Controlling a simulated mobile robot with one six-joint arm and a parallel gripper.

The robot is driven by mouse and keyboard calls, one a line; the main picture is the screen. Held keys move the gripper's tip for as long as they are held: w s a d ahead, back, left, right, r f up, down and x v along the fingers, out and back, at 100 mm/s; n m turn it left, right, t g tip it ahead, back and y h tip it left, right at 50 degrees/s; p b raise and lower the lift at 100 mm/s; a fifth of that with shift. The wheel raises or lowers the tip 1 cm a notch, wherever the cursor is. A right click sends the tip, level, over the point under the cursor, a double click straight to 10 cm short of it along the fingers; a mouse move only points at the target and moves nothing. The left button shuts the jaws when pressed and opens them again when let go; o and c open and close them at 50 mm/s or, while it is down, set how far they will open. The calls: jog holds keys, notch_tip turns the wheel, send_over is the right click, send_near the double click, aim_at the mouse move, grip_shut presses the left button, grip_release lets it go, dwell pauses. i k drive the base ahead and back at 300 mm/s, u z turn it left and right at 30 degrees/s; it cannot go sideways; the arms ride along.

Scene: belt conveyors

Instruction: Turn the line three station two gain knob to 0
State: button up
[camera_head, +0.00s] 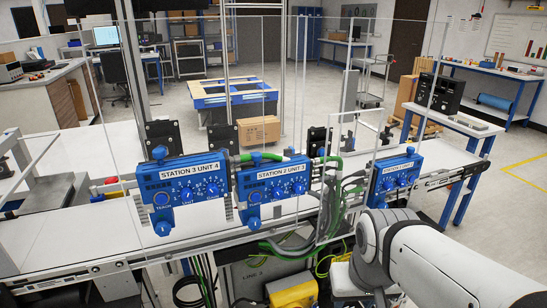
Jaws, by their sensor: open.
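The blue station 2 box (272,173), labelled "STATION 2 UNIT 3", is mounted at the belt's near side, in the middle of the view. A blue knob (254,223) sticks out below the box. The captions under the knobs are too small to read, so I cannot tell which is gain or where it points. My white arm reaches in from the lower right, in front of and below the station 1 box. My gripper is not visible.
A similar station 3 box (184,183) stands to the left and a station 1 box (395,172) to the right. Green and grey cables (333,205) hang between stations 2 and 1. A yellow box (293,291) sits low in front.

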aim_at(297, 187)
jog(key=z, duration=1.9)
jog(key=k, duration=1.15)
jog(key=u, duration=1.9)
